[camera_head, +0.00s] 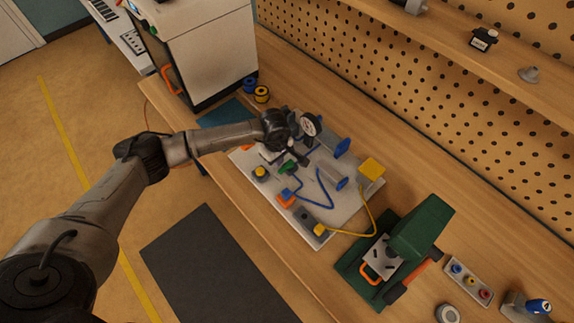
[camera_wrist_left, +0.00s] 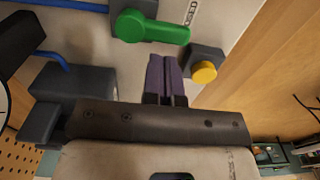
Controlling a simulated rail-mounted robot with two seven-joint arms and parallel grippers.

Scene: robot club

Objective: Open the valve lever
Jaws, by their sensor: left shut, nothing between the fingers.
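The green valve lever (camera_wrist_left: 155,28) sits on a dark grey valve body on the pale panel board; its handle points right in the left wrist view. It also shows in the head view (camera_head: 287,167), small and just below my left gripper. My left gripper (camera_wrist_left: 166,62) is shut and empty. Its purple fingertips are close to the lever's handle, on the near side in the left wrist view; I cannot tell whether they touch it. Part of a printed label ending in "OSED" shows beside the lever. My right gripper is not in view.
A yellow button (camera_wrist_left: 204,72) on a grey box stands right of the fingers. The panel board (camera_head: 345,208) also carries a gauge (camera_head: 308,124), blue tubing and a yellow cable. A green machine (camera_head: 420,229) stands to the right on the wooden bench.

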